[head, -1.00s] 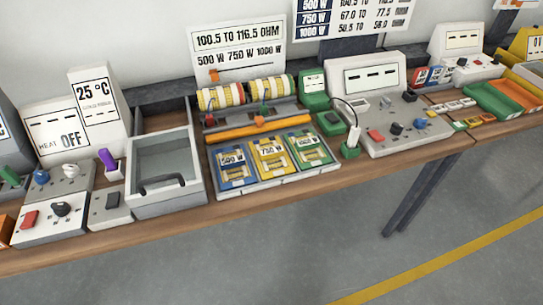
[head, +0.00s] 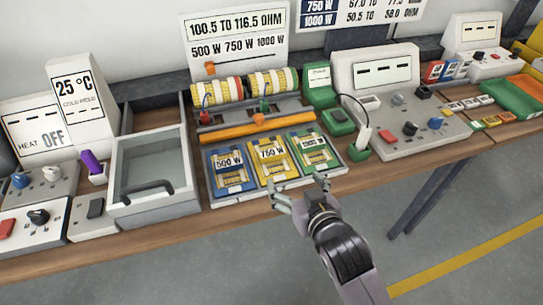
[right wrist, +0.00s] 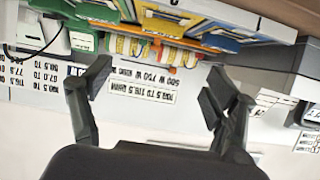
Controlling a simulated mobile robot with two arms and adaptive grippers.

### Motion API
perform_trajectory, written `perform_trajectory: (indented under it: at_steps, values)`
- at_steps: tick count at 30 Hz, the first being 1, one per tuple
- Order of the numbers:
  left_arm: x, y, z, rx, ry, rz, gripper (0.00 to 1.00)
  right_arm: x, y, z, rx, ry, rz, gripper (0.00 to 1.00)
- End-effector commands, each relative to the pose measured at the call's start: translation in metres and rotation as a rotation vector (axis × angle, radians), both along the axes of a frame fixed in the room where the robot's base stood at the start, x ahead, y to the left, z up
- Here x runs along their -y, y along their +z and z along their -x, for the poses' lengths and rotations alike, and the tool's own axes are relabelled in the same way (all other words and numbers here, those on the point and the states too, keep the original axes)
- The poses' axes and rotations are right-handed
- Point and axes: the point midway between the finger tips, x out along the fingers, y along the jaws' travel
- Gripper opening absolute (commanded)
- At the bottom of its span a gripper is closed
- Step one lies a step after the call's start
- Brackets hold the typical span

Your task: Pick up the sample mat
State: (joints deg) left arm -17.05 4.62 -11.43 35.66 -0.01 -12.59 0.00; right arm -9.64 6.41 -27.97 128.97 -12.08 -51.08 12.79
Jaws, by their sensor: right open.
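Three mesh mats lie side by side in a tray in the head view: a blue one marked 500 W (head: 228,170), a yellow one marked 750 W (head: 272,162) and a green one marked 1000 W (head: 314,150). I cannot tell which is the sample mat. My right gripper (head: 298,186) is open and empty at the tray's front edge, before the yellow and green mats. Its spread fingers also show in the right wrist view (right wrist: 155,90), with nothing between them. My left gripper is not in view.
An orange bar (head: 245,130) and mesh rolls (head: 245,87) stand behind the mats. A grey bin with a dark handle (head: 150,165) is to the left. A grey console (head: 400,105) and a green block with a white probe (head: 360,150) are to the right.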

Motion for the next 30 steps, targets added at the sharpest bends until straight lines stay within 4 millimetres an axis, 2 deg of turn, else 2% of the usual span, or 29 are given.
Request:
perform_trajectory:
  at_steps: [3, 15, 25, 30]
  values:
    - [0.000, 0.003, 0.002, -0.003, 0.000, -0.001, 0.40, -0.006, -0.005, -0.017, 0.000, -0.001, 0.001, 0.90]
    - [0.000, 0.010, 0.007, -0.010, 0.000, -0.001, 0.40, -0.029, -0.038, -0.090, 0.000, 0.000, 0.001, 0.90]
    - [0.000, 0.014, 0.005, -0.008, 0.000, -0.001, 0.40, -0.038, -0.048, -0.112, -0.001, 0.000, 0.001, 0.90]
    - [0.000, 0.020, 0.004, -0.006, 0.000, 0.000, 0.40, -0.046, -0.056, -0.131, -0.001, 0.000, 0.003, 0.90]
